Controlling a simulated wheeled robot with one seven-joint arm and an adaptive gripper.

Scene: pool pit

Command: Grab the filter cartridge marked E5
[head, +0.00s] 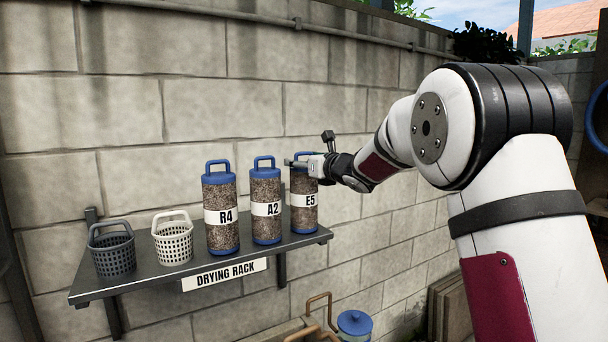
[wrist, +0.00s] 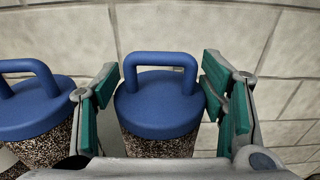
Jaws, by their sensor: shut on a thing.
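The filter cartridge marked E5 (head: 304,218) stands upright at the right end of the drying rack. It has a blue cap with a loop handle, a speckled brown body and a white label. My gripper (head: 302,164) is at its top, coming from the right and covering part of its cap. In the wrist view, my gripper (wrist: 161,92) has its green-padded fingers on both sides of the blue cap of E5 (wrist: 158,103), shut on it. The cartridge's base appears to rest on the shelf. Its lower body is hidden in the wrist view.
Cartridge A2 (head: 266,226) stands close to the left of E5, and R4 (head: 222,232) is left of that. A white basket (head: 173,243) and a dark basket (head: 112,253) fill the left of the drying rack (head: 150,284). A block wall (head: 120,120) is close behind.

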